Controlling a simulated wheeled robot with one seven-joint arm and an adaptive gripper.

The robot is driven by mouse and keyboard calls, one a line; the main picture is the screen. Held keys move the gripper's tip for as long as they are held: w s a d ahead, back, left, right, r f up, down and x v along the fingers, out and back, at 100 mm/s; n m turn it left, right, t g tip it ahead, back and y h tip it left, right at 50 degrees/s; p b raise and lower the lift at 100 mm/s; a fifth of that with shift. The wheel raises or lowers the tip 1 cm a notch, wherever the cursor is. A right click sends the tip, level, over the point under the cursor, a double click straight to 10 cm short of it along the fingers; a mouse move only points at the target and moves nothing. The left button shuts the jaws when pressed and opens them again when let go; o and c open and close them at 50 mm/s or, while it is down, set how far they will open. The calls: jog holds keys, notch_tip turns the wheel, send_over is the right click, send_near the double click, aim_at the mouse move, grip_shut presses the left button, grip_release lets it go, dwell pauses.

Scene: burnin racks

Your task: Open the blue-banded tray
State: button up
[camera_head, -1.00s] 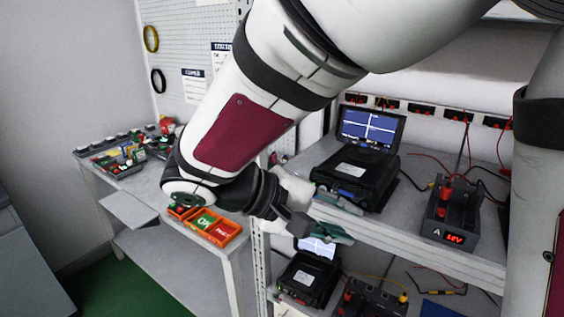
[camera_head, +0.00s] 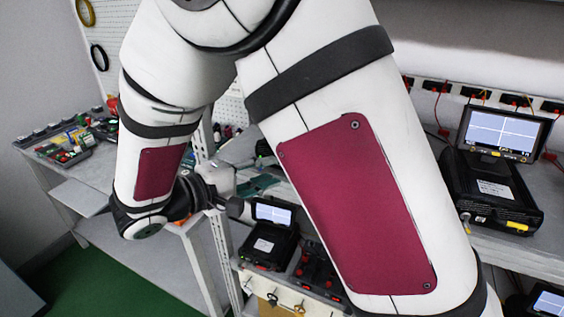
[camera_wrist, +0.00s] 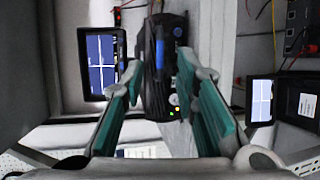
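The black tester unit (camera_wrist: 166,90) is between and beyond my fingertips in the wrist view. A blue band (camera_wrist: 158,55) shows on its face, with another blue patch farther up. I cannot make out its tray edge from this angle. Its lit screen (camera_wrist: 101,64) stands to the left there. My gripper (camera_wrist: 160,72) has its two teal-padded fingers spread apart, with nothing seen held between them. I cannot tell whether a fingertip touches the unit. In the head view, my gripper (camera_head: 262,184) is partly visible beside the rack, and my arm hides the area behind it.
A yellow-tabbed tester (camera_head: 492,188) sits on the upper shelf at right. Another tester (camera_head: 268,242) stands on the lower shelf, beside a battery dock (camera_head: 318,270). A side bench (camera_head: 62,150) holds a parts bin at left. Cables hang near the power strip (camera_head: 485,95).

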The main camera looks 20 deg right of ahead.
jog(key=x, duration=0.5)
jog(key=shift+w+d+p, duration=0.15)
jog(key=shift+d+p, duration=0.2)
jog(key=shift+c, duration=0.2)
grip_shut()
